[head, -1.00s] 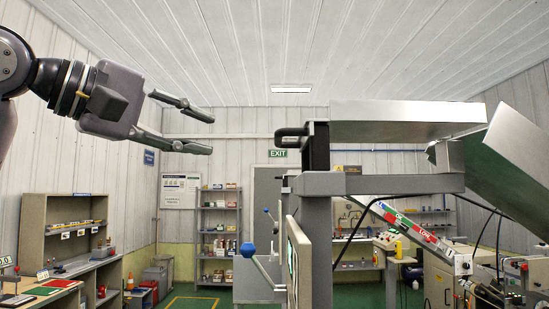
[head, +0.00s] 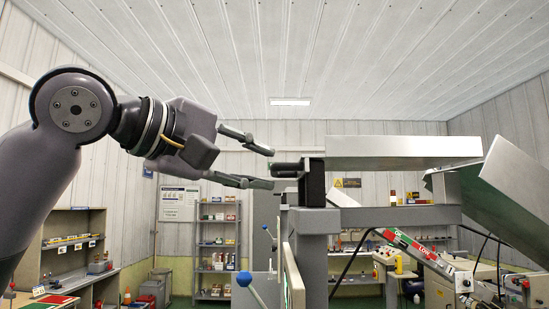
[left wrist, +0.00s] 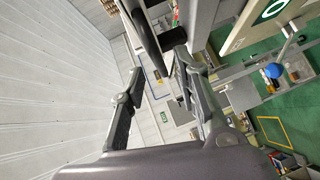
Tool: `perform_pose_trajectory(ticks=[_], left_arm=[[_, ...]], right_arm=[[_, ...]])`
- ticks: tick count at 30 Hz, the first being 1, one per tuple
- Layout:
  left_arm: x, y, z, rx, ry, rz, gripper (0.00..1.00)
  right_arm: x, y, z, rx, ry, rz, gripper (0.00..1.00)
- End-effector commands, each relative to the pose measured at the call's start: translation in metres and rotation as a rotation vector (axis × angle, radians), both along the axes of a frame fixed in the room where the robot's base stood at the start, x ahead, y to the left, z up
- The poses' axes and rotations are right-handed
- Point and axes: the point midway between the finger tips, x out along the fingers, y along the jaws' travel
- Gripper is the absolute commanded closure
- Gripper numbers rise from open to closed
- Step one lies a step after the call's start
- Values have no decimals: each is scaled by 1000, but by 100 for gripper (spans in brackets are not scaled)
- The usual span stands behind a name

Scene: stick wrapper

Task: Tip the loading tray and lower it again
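The loading tray (head: 400,150) is a flat silver box lying level on top of a grey machine frame. A black handle (head: 288,170) sticks out from its left end. My left gripper (head: 268,167) is open and empty, its two fingers pointing right. Its fingertips are at the handle's outer end, one above and one below in the head view; I cannot tell whether they touch it. In the left wrist view my left gripper's spread fingers (left wrist: 158,66) are close to a dark part that looks like the handle (left wrist: 145,38). My right gripper is out of view.
A tilted silver chute (head: 515,190) stands right of the tray. The grey frame post (head: 314,255) is below the handle. A blue-knobbed lever (head: 244,279) sticks out below my gripper. Shelves (head: 217,245) stand far behind.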

Motion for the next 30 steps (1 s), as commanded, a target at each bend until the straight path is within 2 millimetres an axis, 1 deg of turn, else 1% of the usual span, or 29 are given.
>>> perform_pose_trajectory(ticks=[1,7,12,19,30], left_arm=[[7,-7,2,0,2,-2,70],[25,-25,-4,-1,2,-1,70],[31,-30,-6,-1,0,0,70],[31,-30,-6,-1,-1,0,70],[31,-30,-6,-1,-1,0,94]], right_arm=[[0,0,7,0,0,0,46],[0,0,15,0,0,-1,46],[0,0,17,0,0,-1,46],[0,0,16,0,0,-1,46],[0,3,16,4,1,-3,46]])
